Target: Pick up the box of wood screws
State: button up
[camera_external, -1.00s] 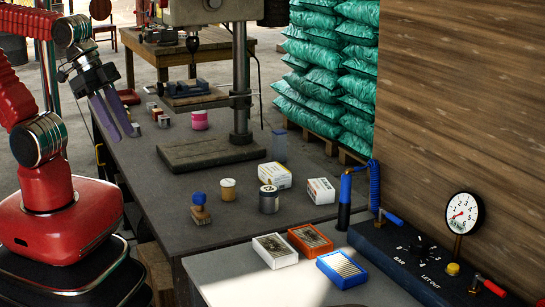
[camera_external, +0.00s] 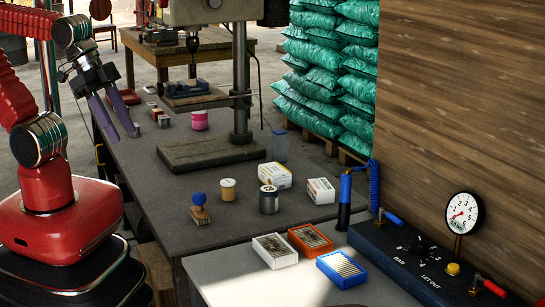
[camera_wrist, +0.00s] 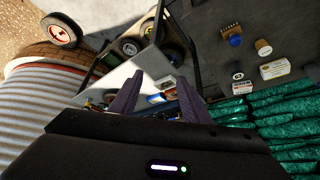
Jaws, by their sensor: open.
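Two small cartons stand on the dark bench: a white and yellow carton (camera_external: 275,176) and a white carton with red print (camera_external: 321,191). Their labels are too small to read, so I cannot tell which one holds wood screws. The wrist view also shows the white and yellow carton (camera_wrist: 275,69) and the red-printed carton (camera_wrist: 243,88) at the right. My gripper (camera_external: 126,136) is open and empty, above the bench's left edge, well left of both cartons. Its purple fingers (camera_wrist: 160,82) point away from the wrist camera, with nothing between them up close.
The drill press base (camera_external: 210,152) lies behind. White (camera_external: 275,259), orange (camera_external: 310,247) and blue (camera_external: 341,281) trays sit in front.

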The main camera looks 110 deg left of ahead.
jog(key=o, duration=1.4)
jog(key=w+a+f+n+t+y, duration=0.15)
jog(key=w+a+f, duration=0.35)
jog(key=w+a, duration=0.55)
jog(key=w+a+f+n+t+y, duration=0.1)
jog(key=w+a+f+n+y, duration=0.2)
jog(key=w+a+f, duration=0.7)
jog(key=s+a+f+n+y, duration=0.1)
jog(key=s+a+f, duration=0.3)
jog(key=a, duration=0.4)
jog(key=s+a+f+n+t+y, duration=0.1)
jog(key=s+a+f, duration=0.3)
jog(key=a, duration=0.4)
jog(key=s+a+f+n+y, duration=0.2)
jog(key=s+a+f+y, duration=0.1)
jog(key=a, duration=0.5)
jog(key=shift+s+a+f+n+t, duration=0.25)
jog(key=shift+s+a+f, duration=0.15)
jog(key=shift+s+f, duration=0.25)
jog(key=shift+r, duration=0.1)
